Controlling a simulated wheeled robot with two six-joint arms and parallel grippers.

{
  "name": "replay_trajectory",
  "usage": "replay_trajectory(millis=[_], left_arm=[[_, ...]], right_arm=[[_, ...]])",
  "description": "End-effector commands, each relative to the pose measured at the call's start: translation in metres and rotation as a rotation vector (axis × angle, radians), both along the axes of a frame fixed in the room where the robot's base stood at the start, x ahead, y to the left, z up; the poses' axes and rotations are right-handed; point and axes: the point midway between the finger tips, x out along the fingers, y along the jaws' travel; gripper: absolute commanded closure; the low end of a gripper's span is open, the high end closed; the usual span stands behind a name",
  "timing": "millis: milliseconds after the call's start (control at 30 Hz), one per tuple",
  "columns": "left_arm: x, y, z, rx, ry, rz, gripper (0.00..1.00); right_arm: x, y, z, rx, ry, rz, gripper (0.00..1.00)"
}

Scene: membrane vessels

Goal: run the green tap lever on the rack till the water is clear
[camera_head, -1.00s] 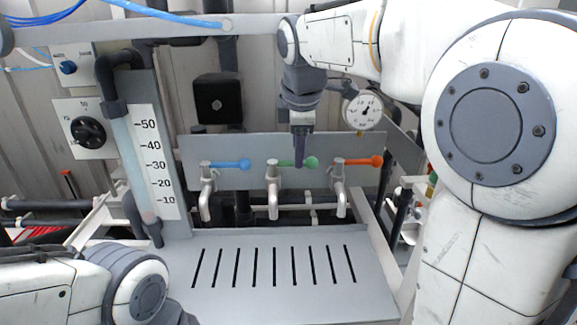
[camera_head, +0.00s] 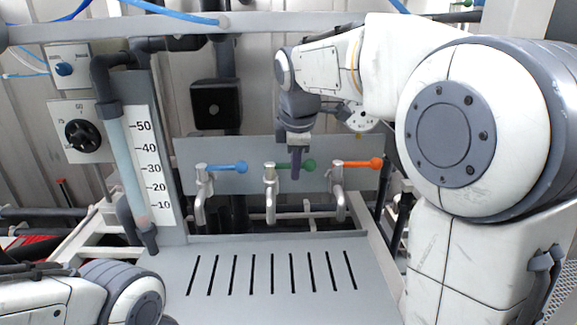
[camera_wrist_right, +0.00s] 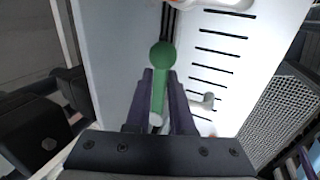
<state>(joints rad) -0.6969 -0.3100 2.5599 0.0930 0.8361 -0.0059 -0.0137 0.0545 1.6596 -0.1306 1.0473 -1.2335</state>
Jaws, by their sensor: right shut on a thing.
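The green tap lever (camera_head: 308,166) is the middle of three levers on the grey rack panel and points right. Its metal spout (camera_head: 271,205) hangs below, and I see no stream under it. My right gripper (camera_head: 295,172) comes down from above with its purple fingers shut on the green lever. In the right wrist view the green lever (camera_wrist_right: 161,75) lies between the two fingers, its round knob sticking out past them. My left gripper is out of view; only part of my left arm shows at the lower left.
A slotted grey tray (camera_head: 235,300) lies below the taps. A scaled clear tube (camera_head: 125,165) stands at left.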

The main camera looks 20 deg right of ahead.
Motion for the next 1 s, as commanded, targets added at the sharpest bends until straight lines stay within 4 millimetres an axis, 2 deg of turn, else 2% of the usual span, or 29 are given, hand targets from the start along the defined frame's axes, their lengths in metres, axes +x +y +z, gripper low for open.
replay_trajectory(millis=[233, 433, 667, 1000], left_arm=[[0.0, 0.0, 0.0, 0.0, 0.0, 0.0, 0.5], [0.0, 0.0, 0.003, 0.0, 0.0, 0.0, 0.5], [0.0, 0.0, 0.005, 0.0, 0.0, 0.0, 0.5], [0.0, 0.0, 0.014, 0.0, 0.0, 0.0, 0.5]], right_arm=[[-0.002, 0.002, 0.001, 0.0, 0.0, -0.05, 1.0], [-0.012, 0.007, 0.001, -0.001, -0.002, -0.246, 1.0], [-0.016, 0.01, 0.001, 0.0, -0.001, -0.357, 1.0], [-0.027, 0.021, 0.001, -0.001, 0.0, -0.65, 1.0]])
